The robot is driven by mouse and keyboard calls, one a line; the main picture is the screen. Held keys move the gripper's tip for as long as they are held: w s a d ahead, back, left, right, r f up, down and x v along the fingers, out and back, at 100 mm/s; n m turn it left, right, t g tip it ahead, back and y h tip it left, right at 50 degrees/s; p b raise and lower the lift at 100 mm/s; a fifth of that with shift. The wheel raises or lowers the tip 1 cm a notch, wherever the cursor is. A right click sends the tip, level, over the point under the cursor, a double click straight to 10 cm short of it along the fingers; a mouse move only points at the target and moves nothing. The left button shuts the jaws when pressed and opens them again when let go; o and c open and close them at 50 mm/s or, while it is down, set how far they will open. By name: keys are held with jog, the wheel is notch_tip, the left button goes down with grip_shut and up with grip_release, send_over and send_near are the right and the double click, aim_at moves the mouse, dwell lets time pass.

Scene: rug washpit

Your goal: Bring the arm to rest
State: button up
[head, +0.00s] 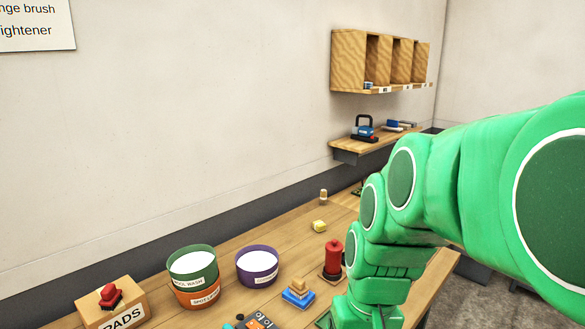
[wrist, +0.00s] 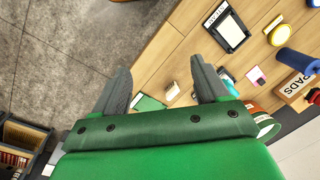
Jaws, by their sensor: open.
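My green arm (head: 400,215) reaches in from the right of the head view and bends down over the wooden table (head: 225,262). Its lower end runs to the bottom edge, and I cannot make out the gripper there. In the wrist view my gripper (wrist: 160,68) is open, its two dark fingers well apart with nothing between them. Table edge and grey floor (wrist: 60,50) show beyond the fingers.
On the table are a PADS box (head: 118,312) with a red item (head: 110,296), a green tub (head: 192,250) stacked on an orange one, a purple tub (head: 257,282), a red bottle (head: 333,258) and a blue-based block (head: 298,298). A shelf (head: 372,145) and cubbies (head: 348,62) hang behind.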

jog(key=s+a+r+m+y, duration=0.2)
jog(key=s+a, duration=0.1)
jog(key=s, duration=0.3)
jog(key=s+d+f+g+h, duration=0.1)
jog(key=s+d+f+h, duration=0.2)
jog(key=s+d+f, duration=0.2)
jog(key=shift+d+n, duration=0.4)
jog(key=shift+d, duration=0.8)
